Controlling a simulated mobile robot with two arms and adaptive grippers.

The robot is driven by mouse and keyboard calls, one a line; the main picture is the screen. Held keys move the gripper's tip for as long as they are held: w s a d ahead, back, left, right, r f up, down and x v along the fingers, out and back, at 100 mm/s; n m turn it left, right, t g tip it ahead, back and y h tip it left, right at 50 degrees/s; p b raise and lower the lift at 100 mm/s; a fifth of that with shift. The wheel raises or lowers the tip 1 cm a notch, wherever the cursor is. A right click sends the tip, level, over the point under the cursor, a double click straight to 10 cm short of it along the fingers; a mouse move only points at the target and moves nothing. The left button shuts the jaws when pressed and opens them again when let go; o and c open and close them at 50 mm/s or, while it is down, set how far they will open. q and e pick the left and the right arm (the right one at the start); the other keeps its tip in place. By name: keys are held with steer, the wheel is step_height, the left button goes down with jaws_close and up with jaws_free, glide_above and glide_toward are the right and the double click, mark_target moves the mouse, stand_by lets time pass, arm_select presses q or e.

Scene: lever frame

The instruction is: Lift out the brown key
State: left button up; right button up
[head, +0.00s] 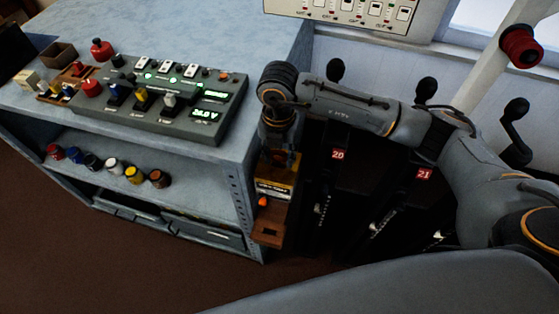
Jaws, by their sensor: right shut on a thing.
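An orange light (263,201) shows on the front of the box, above a brown bracket (268,233). My left gripper is not in view.
A grey console (160,105) with coloured switches and green displays stands on the bench (225,30). Several coloured round pots (133,175) line the shelf below. Black levers (426,90) with red number plates 20 (338,155) and 21 (424,174) stand right of the gripper.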

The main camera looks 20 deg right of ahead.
steer(key=shift+r+p, duration=1.6)
steer(key=shift+r, duration=1.15)
steer(key=s+a+r+p, duration=0.2)
steer(key=s+r+p, duration=0.1)
steer(key=r+p, duration=0.1)
steer(key=shift+s+a+r, duration=0.25)
steer(key=shift+s+r, duration=0.15)
steer(key=shift+r, duration=0.05)
